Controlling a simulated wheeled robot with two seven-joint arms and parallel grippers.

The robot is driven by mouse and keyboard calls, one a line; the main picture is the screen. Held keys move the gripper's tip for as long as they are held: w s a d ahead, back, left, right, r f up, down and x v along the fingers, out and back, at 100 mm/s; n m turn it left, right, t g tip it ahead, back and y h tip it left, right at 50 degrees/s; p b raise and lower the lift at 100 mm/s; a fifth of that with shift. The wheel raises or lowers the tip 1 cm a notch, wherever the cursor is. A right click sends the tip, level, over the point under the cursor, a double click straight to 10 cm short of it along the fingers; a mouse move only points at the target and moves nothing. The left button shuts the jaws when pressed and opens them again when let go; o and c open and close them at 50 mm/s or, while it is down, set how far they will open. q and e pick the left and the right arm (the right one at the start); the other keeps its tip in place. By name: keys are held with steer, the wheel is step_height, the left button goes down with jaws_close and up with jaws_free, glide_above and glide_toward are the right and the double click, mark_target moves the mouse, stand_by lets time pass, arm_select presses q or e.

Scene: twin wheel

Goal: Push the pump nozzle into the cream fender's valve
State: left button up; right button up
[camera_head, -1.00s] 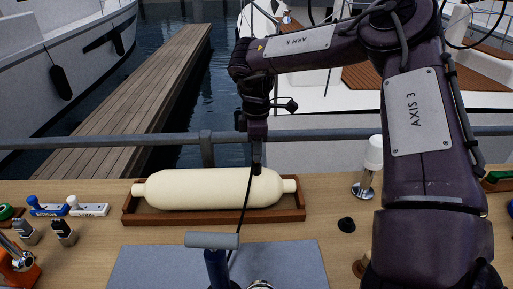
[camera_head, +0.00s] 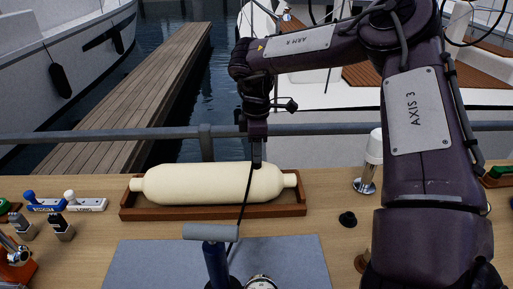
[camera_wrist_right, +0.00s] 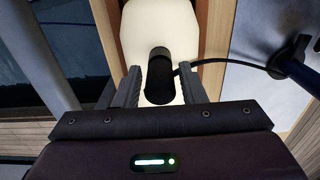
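The cream fender (camera_head: 213,184) lies lengthwise in a wooden cradle (camera_head: 150,213) on the table. The black pump nozzle (camera_wrist_right: 160,78) stands upright over the fender's upper side, with its hose running down toward the blue pump (camera_head: 216,262). My right gripper (camera_head: 256,150) is above the fender, pointing down. In the right wrist view its two fingers stand on either side of the nozzle, with narrow cream gaps showing, so it looks open around it. The valve is hidden under the nozzle; I cannot tell how deep the nozzle sits. My left gripper is not in view.
A grey mat (camera_head: 145,265) lies in front of the cradle, with a partly visible gauge (camera_head: 261,282) by the pump. A white-topped lamp (camera_head: 371,160) and a small black cap (camera_head: 347,219) stand right. A rail runs behind the table.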

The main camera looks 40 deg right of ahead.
steer(key=shift+o, duration=1.1)
steer(key=shift+r+b, duration=0.4)
steer(key=shift+r, duration=3.5)
steer(key=shift+r, duration=0.1)
